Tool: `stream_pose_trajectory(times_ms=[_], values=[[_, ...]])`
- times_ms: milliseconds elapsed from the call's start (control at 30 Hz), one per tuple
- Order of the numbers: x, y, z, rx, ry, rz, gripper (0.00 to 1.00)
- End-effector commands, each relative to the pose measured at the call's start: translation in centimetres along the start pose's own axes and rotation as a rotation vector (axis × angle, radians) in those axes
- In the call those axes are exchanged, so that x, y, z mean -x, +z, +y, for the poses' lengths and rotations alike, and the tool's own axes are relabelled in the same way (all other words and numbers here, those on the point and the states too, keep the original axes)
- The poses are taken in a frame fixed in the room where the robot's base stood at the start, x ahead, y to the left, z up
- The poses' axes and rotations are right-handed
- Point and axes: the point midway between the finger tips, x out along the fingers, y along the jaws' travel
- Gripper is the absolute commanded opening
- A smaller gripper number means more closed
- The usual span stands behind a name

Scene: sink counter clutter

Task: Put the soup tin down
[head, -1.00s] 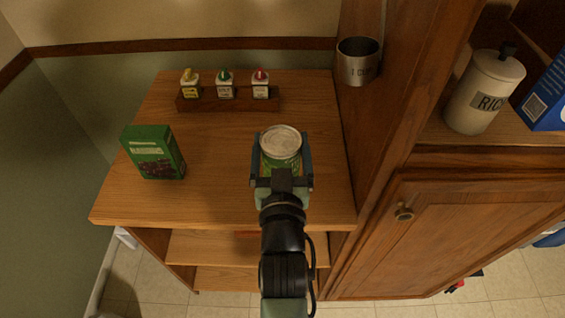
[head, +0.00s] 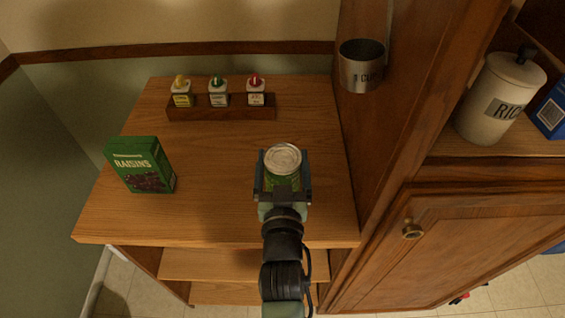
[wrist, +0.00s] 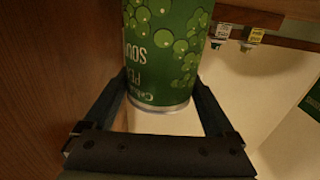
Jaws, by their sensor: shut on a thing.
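The soup tin (head: 283,160) is green with a silver lid and stands about upright between the fingers of my gripper (head: 283,178), over the right part of the wooden counter top (head: 215,215). In the wrist view the green tin (wrist: 165,45) shows its lettering upside down, with one finger of my gripper (wrist: 160,88) on each side. My gripper is shut on the tin. I cannot tell whether the tin's base touches the counter; my gripper and the tin itself hide it.
A green raisins box (head: 142,165) stands at the left of the counter. A wooden rack (head: 222,113) with three small bottles is at the back. A metal cup (head: 361,70) is at the cabinet side on the right. The counter between box and tin is clear.

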Motion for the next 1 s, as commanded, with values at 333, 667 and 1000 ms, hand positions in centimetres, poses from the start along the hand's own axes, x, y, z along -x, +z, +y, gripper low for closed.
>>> stream_pose_trajectory(times_ms=[333, 667, 1000], values=[[0.0, 0.3, 0.0, 0.001, -0.001, 0.008, 0.0], [0.0, 0.8, 0.0, 0.001, -0.001, 0.001, 1.0], [1.9, 0.9, 0.1, 0.004, 0.0, -0.002, 1.0]])
